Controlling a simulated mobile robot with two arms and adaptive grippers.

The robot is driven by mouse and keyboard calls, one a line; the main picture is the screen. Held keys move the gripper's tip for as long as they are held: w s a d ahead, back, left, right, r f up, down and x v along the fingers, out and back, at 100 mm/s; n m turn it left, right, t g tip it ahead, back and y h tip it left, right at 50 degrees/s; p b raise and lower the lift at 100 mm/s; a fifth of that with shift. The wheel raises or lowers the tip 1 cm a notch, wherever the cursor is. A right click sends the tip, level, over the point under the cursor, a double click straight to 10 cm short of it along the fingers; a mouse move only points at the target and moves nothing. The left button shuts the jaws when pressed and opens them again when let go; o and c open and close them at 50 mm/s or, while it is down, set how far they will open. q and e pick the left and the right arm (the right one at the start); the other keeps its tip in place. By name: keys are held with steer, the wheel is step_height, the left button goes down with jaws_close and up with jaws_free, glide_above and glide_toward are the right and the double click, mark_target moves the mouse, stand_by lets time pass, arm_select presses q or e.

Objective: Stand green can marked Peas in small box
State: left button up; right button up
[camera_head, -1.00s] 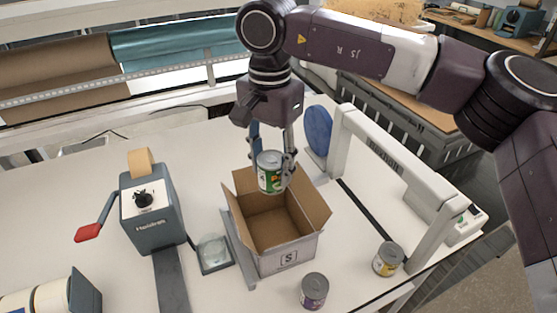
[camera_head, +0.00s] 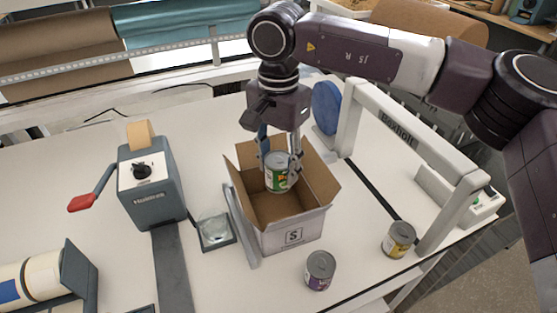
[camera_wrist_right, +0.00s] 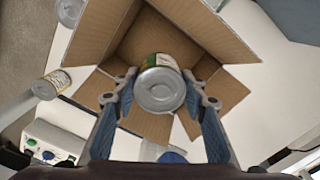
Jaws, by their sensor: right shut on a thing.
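The green can (camera_head: 278,176) is upright in my right gripper (camera_head: 280,168), which is shut on it. In the head view the can hangs over the open small box marked S (camera_head: 293,237), between its raised flaps, its lower part at about the height of the opening. In the right wrist view the can's metal lid (camera_wrist_right: 159,90) shows between the two fingers (camera_wrist_right: 160,92), with the cardboard box (camera_wrist_right: 165,38) around and below it. The box floor is partly hidden by the can and gripper. My left gripper is not in view.
A purple-labelled can (camera_head: 319,270) and a yellow-labelled can (camera_head: 398,239) stand right of the box. A grey frame (camera_head: 410,140) and a blue disc (camera_head: 327,107) stand behind it at right. A tape dispenser (camera_head: 152,190) and a glass dish (camera_head: 214,229) are left.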

steer(key=shift+f+b, duration=4.1)
steer(key=shift+f, duration=1.55)
steer(key=o, duration=1.4)
steer(key=shift+c, duration=0.2)
steer(key=shift+r, duration=0.1)
steer(key=shift+r+p, duration=4.95)
steer(key=shift+r, duration=3)
